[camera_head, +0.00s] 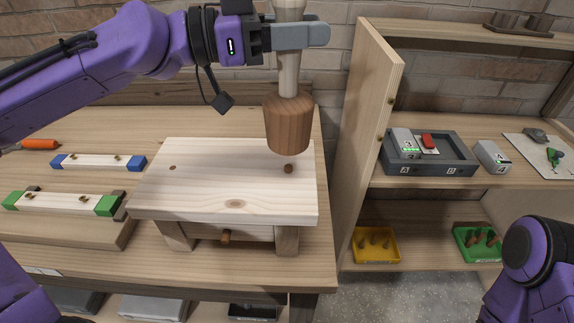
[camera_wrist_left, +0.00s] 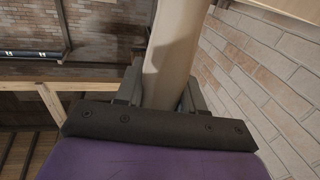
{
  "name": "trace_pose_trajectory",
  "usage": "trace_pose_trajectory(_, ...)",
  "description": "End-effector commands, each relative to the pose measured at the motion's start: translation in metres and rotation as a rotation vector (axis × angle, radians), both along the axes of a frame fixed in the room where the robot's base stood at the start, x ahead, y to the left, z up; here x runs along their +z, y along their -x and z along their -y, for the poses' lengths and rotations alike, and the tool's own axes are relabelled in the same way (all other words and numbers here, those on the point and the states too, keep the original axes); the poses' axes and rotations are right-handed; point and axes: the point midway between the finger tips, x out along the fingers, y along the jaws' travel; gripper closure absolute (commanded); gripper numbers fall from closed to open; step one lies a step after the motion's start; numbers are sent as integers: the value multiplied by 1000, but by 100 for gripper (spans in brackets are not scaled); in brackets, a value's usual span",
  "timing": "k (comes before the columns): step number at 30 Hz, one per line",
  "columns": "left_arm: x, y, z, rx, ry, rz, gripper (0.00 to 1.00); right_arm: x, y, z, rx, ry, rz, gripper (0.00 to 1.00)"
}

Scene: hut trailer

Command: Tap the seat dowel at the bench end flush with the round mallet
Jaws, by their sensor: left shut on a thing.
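My left gripper (camera_head: 300,36) is shut on the pale handle of the round mallet (camera_head: 288,122), and its brown wooden head hangs down. In the left wrist view the handle (camera_wrist_left: 172,60) runs up between the jaws. The mallet head is over the right end of the small wooden bench (camera_head: 236,205), apparently a little above the seat. A dark seat dowel (camera_head: 289,169) shows just below the head in the picture; I cannot tell how far it stands up. Another dark round spot (camera_head: 172,168) is at the seat's left end. My right gripper is out of view.
Left of the bench lie a blue-ended piece (camera_head: 98,162), a green-ended piece (camera_head: 62,203) and an orange-handled tool (camera_head: 40,145). An upright wooden panel (camera_head: 366,130) stands close on the right. Beyond it, shelves hold a grey tray (camera_head: 428,168), a yellow bin (camera_head: 376,260) and a green bin (camera_head: 462,256).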

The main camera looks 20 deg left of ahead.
Motion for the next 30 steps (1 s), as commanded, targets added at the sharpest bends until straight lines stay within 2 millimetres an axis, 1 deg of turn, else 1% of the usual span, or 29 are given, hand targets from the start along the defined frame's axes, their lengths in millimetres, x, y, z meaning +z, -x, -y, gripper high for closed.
trace_pose_trajectory(2,-2,0,0,1,1,2,100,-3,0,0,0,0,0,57)
trace_pose_trajectory(4,-13,0,0,0,2,1,100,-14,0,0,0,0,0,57)
trace_pose_trajectory(5,-20,0,0,0,2,1,100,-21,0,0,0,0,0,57)
trace_pose_trajectory(10,-72,0,0,0,2,1,100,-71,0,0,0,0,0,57)
trace_pose_trajectory(11,-54,0,0,0,2,3,100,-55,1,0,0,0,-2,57)
trace_pose_trajectory(14,-50,0,-1,0,1,2,100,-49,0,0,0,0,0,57)
trace_pose_trajectory(20,-33,0,-19,2,3,3,100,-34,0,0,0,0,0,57)
trace_pose_trajectory(30,2,0,-65,2,4,3,100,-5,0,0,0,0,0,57)
